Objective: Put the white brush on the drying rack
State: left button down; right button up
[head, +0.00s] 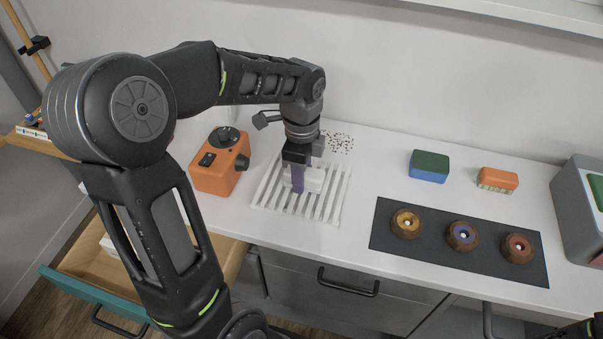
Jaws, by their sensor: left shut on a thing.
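The white brush (315,181) is a small pale block directly under my left gripper (302,172). My left gripper points down and is shut on the brush. A purple upright piece crosses the brush's near side, and the gripper hides part of its top. The drying rack (335,208) is a white slatted rack on the counter, directly below the brush. I cannot tell whether the brush touches the slats.
An orange device (213,178) with a black knob stands left of the rack. Right are a green-blue sponge (429,167), an orange brush (498,178) and a dark mat (400,246) with three round brown pieces. Dark crumbs (340,142) lie behind the rack. An open drawer (85,262) is lower left.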

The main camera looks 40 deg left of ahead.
pick_arm(q)
jog(key=c, duration=0.9)
grip_release()
notch_tip(320, 180, up, 12)
jog(key=shift+r, duration=0.15)
